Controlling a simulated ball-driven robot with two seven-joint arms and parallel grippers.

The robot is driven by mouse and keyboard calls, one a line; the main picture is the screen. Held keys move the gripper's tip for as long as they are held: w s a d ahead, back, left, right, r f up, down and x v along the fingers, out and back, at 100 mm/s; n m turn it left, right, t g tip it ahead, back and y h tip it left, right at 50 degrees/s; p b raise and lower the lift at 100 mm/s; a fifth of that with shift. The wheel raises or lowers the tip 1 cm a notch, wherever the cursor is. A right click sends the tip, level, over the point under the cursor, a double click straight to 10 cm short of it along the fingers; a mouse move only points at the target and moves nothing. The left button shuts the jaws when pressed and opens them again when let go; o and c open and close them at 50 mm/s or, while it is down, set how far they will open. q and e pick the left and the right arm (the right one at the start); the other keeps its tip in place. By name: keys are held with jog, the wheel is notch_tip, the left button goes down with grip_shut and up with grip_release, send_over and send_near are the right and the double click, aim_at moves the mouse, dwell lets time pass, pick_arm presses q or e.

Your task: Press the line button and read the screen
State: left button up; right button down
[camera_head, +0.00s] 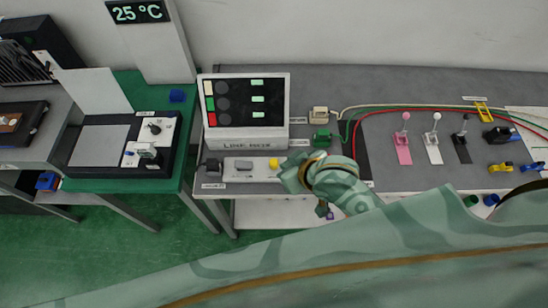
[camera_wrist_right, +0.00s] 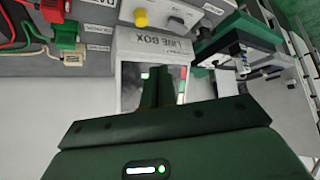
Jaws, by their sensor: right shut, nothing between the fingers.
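The line box (camera_head: 245,112) stands on the grey bench, its dark screen (camera_head: 247,100) facing up toward me. The screen shows dark round lamps, white, green and red squares at the left, and several lit green fields too small to read. A pale button panel (camera_head: 250,174) lies in front, with a yellow button (camera_head: 274,163) and a grey button (camera_head: 243,165). My right gripper (camera_head: 292,174) is beside the panel's right end, close to the yellow button; contact cannot be told. In the wrist view its shut fingers (camera_wrist_right: 156,75) overlap the line box (camera_wrist_right: 150,45). The yellow button also shows there (camera_wrist_right: 141,18).
A green connector (camera_head: 321,138) and cables lie right of the box. Pink, white and black levers (camera_head: 404,130) stand further right. A green table (camera_head: 188,130) with a switch device stands at the left. A wall display (camera_head: 138,11) reads 25 °C.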

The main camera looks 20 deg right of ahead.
jog(key=w+a+r+m+g+y, duration=0.1)
jog(key=w+a+m+g+y, duration=0.2)
jog(key=a, duration=0.5)
jog(key=m+y, duration=0.2)
jog(key=m, duration=1.5)
send_over(277, 162)
notch_tip(277, 162, down, 6)
jog(key=shift+d+f, duration=0.1)
jog(key=shift+f, duration=0.05)
jog(key=shift+s, duration=0.1)
notch_tip(277, 162, down, 8)
jog(key=b, duration=0.7)
jog(key=shift+f+b, duration=0.4)
jog(key=shift+f, duration=0.05)
jog(key=shift+f, duration=0.1)
